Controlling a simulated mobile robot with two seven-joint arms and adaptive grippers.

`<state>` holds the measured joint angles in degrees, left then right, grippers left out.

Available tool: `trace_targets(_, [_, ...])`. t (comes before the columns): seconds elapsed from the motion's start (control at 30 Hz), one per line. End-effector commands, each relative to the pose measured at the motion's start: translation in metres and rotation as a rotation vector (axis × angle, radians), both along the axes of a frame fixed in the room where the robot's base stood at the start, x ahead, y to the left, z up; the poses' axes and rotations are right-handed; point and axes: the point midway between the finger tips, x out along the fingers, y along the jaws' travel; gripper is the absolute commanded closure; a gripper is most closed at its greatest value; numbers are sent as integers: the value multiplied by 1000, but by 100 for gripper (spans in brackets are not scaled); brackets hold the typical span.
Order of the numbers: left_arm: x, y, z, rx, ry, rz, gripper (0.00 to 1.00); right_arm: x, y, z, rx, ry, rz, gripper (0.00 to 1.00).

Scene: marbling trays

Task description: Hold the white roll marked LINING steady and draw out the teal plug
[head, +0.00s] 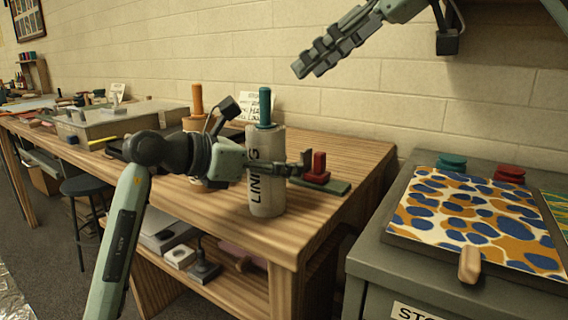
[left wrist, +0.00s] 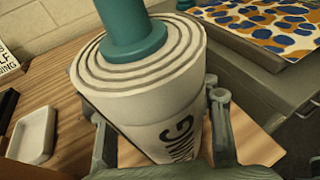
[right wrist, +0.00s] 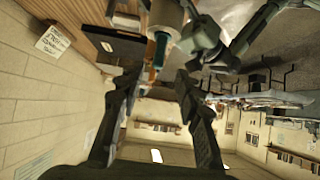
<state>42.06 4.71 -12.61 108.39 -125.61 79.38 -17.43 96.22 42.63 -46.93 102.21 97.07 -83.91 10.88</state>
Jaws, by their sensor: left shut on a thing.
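The white roll marked LINING (head: 266,196) stands upright near the table's front right corner. The teal plug (head: 264,108) sticks up from its top centre; it also shows in the left wrist view (left wrist: 135,35). My left gripper (head: 280,169) is shut on the roll's side, with a finger on either side of it in the left wrist view (left wrist: 162,118). My right gripper (head: 315,60) is raised above and right of the plug, apart from it. Its fingers are spread and empty in the right wrist view (right wrist: 155,105), with the teal plug (right wrist: 160,50) beyond them.
A second roll with an orange plug (head: 197,98) stands behind my left arm. A red block on a green base (head: 317,168) sits just right of the roll. A grey cabinet with a patterned sheet (head: 470,215) stands at right. A white card (head: 255,105) leans by the wall.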

Motion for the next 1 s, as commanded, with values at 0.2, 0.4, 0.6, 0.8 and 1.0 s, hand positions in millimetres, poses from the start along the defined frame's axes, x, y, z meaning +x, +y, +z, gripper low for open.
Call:
trace_targets(0.2, [0,0,0,1,1,0,87,0,0,0,0,0,0,66])
trace_targets(0.4, [0,0,0,1,1,0,88,0,0,0,0,0,0,59])
trace_targets(0.6, [0,0,0,1,1,0,88,1,2,0,-14,-9,12,59])
trace_targets(0.8, [0,0,0,1,1,0,89,9,17,3,-194,-126,177,59])
trace_targets(1.0, [0,0,0,1,1,0,89,20,43,7,-551,-327,524,59])
